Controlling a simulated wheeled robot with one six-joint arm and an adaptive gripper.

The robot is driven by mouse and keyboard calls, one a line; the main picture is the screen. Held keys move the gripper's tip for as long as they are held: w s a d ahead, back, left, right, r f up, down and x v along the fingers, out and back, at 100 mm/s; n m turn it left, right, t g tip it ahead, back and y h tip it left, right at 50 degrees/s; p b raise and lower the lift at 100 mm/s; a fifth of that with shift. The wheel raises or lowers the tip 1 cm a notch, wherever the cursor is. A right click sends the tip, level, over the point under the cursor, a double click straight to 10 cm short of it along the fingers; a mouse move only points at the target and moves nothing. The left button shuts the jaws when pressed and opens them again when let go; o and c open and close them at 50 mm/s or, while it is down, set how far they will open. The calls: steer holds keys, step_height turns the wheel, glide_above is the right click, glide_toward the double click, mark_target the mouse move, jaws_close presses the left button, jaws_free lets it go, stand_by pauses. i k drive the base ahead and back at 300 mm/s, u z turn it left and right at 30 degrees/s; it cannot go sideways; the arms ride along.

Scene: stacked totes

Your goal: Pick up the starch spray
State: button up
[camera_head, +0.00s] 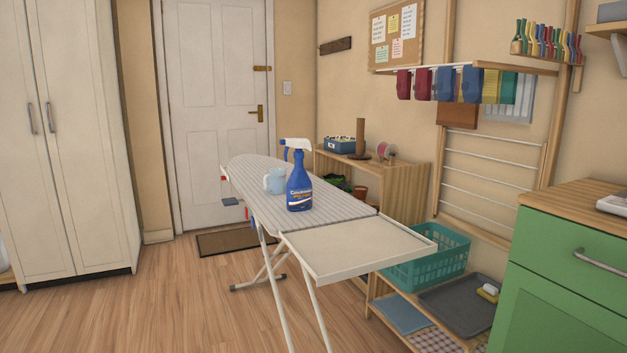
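The starch spray (299,186) is a blue bottle with a white and blue trigger head. It stands upright on the striped ironing board (336,207), near the board's middle. A pale blue cup or jug (274,181) stands just behind it to the left, and the bottle may overlap it in this view. The bottle's label faces me and its trigger head points left. My gripper is not in view.
A white tray-like rest (355,252) extends from the board's near end. A teal basket (428,262) and low shelf stand to its right, with a green cabinet (560,290) further right. A wooden shelf unit (405,185) stands behind. The wooden floor at left is clear.

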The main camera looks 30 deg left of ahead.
mark_target(299, 187)
steer(key=i, duration=0.95)
steer(key=u, duration=1.75)
